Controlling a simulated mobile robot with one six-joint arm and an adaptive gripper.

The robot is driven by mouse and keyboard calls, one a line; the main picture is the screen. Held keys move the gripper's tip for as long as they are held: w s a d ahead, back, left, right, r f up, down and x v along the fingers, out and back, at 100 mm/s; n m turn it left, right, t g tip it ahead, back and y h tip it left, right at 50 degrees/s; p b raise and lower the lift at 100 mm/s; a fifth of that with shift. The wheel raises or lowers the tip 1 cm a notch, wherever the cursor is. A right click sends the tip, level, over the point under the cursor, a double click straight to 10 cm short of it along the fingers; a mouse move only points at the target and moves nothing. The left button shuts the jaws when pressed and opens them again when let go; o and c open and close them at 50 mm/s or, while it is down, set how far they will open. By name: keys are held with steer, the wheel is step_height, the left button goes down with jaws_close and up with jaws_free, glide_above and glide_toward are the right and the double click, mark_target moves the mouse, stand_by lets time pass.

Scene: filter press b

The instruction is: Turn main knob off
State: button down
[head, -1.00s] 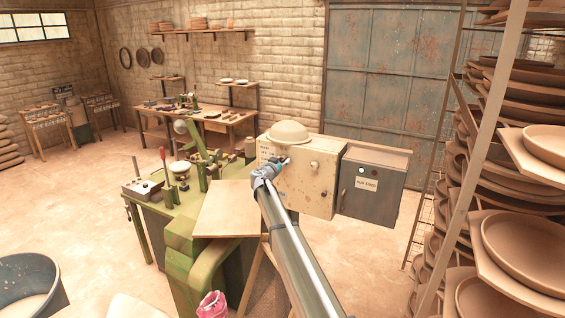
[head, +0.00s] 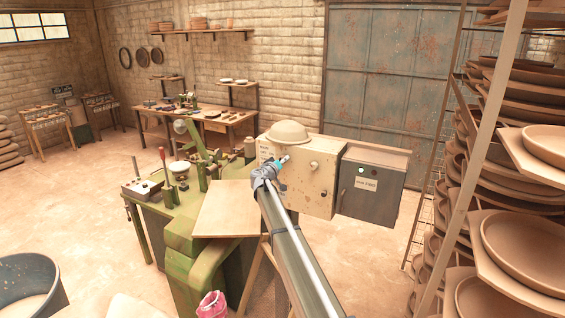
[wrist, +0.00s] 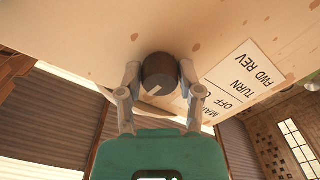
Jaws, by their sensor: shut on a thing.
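The main knob (wrist: 160,74) is a dark round knob with a pale pointer line, on the beige control box face. A white label (wrist: 244,76) beside it reads, upside down, MAIN, OFF, TURN, FWD REV; part of it is hidden by a finger. My gripper (wrist: 160,78) has one finger on each side of the knob and is shut on it. In the head view, my gripper (head: 285,160) is at the left part of the beige control box (head: 310,195), and the knob is hidden behind it.
A second knob (head: 314,166) is on the box, right of my gripper. A grey box (head: 385,196) with a green light adjoins at right. A green machine (head: 180,235) and a board (head: 222,210) stand to the left.

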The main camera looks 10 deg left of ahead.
steer(key=n, duration=0.5)
steer(key=shift+r+n, duration=0.1)
steer(key=shift+n, duration=0.3)
steer(key=n, duration=0.4)
steer(key=shift+n, duration=0.4)
steer(key=shift+c, duration=1.3)
jaws_free()
steer(key=shift+s, duration=0.1)
steer(key=v, duration=1.1)
steer(key=shift+s+a, duration=0.15)
steer(key=shift+s, duration=0.25)
